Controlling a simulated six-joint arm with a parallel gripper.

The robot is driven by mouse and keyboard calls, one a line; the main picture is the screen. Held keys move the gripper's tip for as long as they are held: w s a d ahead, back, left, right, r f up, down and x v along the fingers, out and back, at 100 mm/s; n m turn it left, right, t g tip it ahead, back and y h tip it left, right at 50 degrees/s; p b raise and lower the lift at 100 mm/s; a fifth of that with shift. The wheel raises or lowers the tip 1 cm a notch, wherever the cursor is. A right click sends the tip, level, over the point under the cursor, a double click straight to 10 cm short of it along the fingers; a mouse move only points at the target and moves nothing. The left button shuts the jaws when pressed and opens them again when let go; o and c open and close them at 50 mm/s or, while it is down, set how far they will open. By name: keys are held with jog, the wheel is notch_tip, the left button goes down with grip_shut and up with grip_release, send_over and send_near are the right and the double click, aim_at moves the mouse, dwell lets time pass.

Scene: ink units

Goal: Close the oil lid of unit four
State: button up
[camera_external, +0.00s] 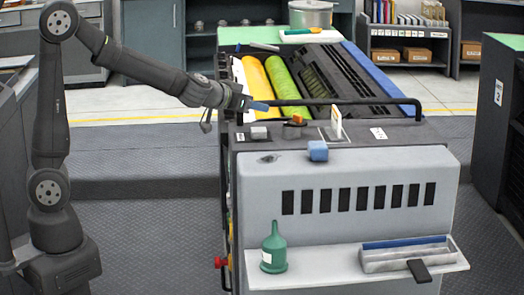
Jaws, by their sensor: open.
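My gripper (254,105) is at the end of the dark arm reaching in from the left. It is open and small in the picture, over the left end of the ink unit's top edge, with a blue tip showing. The ink unit (350,168) has a light grey front cover and a dark top with yellow and green rollers. A small dark round patch (268,158) lies on the cover's sloping upper face, below and apart from my gripper. I cannot tell whether it is the oil opening. No oil lid can be clearly made out, and no number four is readable.
A dark rail (350,101) crosses the unit's top. A front shelf (325,270) holds a green funnel bottle (274,249) and a grey tray (404,257).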

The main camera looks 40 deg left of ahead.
jog(key=shift+s, duration=0.1)
jog(key=shift+w+r, duration=0.2)
jog(key=c, duration=0.5)
jog(key=w+r+y, duration=0.1)
jog(key=w, duration=0.1)
jog(key=w+a+r+n+y, duration=0.1)
jog(key=w, duration=0.1)
jog(key=w+a+r+n+y, duration=0.1)
jog(key=w, duration=0.2)
jog(key=shift+w+r, duration=0.1)
jog(key=shift+r, duration=0.25)
grip_shut()
jog(key=m+g+h, duration=0.2)
jog(key=g, duration=0.8)
send_over(297, 119)
jog(key=w, duration=0.3)
jog(key=f, duration=0.1)
jog(key=x, duration=0.9)
jog(key=shift+d+f, duration=0.1)
jog(key=shift+s, duration=0.9)
jog(key=shift+s+a, duration=0.25)
jog(key=shift+s, duration=0.75)
